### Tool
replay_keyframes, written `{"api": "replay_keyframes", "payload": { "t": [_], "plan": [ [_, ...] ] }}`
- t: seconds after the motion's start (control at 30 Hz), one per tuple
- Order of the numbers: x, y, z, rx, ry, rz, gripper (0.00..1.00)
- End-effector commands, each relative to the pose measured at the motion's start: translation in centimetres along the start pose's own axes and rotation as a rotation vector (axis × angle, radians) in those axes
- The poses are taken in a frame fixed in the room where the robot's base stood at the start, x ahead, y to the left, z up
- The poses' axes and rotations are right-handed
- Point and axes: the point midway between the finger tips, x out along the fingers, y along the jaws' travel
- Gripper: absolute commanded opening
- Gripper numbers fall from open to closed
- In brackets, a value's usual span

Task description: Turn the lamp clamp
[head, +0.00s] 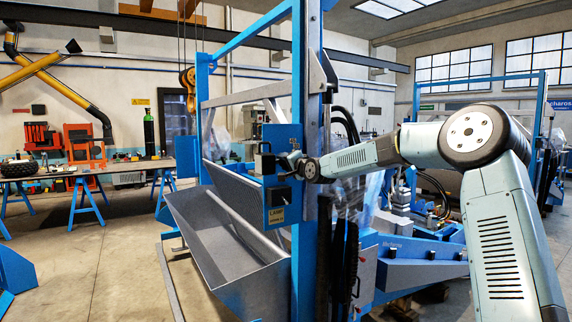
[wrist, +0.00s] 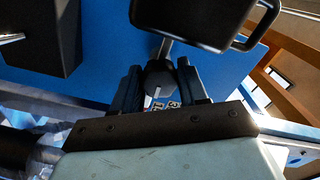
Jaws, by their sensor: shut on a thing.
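The lamp clamp (wrist: 160,77) shows in the wrist view as a dark rounded knob on a short metal stem, below a black body. My gripper (wrist: 160,85) is shut on this knob, one finger on each side. In the head view my gripper (head: 290,162) reaches from the right to the blue panel. A label (head: 277,197) that seems to read LAMP is just below. The knob's turn angle cannot be told.
A black body with a looped handle (wrist: 200,20) is close above the fingers, and a dark block (wrist: 45,35) is at upper left. A blue upright (head: 305,235) and a grey trough (head: 225,240) flank the panel. Open floor (head: 100,265) lies at left.

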Motion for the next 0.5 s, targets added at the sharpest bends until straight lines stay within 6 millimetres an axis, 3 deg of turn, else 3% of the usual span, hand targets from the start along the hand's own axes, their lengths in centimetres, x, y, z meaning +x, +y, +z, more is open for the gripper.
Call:
{"api": "replay_keyframes", "payload": {
  "t": [0.5],
  "plan": [
    [-0.04,0.34,0.02,-0.359,-0.002,0.007,0.12]
  ]
}}
